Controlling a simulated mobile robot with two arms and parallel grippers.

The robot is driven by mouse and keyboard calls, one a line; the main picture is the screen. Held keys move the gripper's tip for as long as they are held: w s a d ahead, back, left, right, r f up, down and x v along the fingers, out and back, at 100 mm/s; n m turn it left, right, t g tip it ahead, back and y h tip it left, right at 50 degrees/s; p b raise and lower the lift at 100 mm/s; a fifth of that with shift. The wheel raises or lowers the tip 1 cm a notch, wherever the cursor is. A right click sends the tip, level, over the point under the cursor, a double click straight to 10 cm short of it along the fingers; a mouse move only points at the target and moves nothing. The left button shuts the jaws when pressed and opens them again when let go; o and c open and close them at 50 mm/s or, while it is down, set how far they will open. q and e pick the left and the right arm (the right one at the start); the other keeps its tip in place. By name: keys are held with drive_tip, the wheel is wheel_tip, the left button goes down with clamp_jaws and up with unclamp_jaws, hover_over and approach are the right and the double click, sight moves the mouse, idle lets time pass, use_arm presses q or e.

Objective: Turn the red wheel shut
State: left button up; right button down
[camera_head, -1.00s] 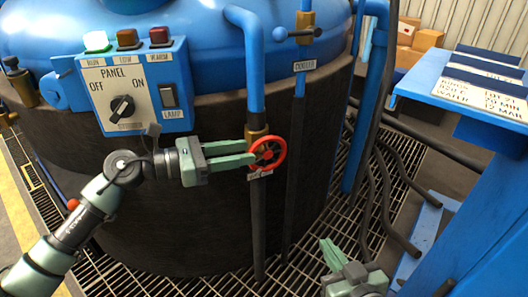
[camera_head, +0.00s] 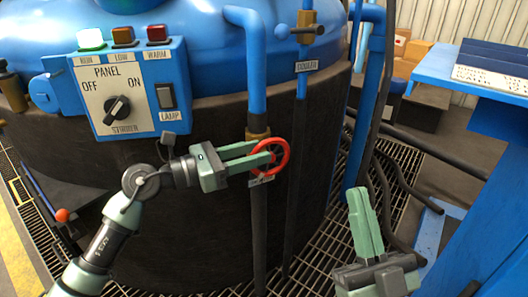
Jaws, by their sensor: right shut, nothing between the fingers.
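My right gripper (camera_head: 358,190) is shut and empty, pointing up at the lower right, apart from the wheel.
A control panel (camera_head: 118,88) with lamps and a knob is on the tank (camera_head: 200,60), above my left arm. A second pipe with a brass valve (camera_head: 306,30) runs right of the wheel. A blue stand (camera_head: 455,70) is at right. Hoses (camera_head: 398,165) cross the grating.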

use_arm(q)
drive_tip(key=shift+x, duration=1.3)
use_arm(e)
drive_tip(key=shift+s+r+t+y, duration=0.3)
drive_tip(key=shift+s+r, duration=0.2)
drive_tip(key=shift+s, duration=0.05)
use_arm(q)
clamp_jaws()
use_arm(e)
drive_tip(key=shift+w, duration=0.1)
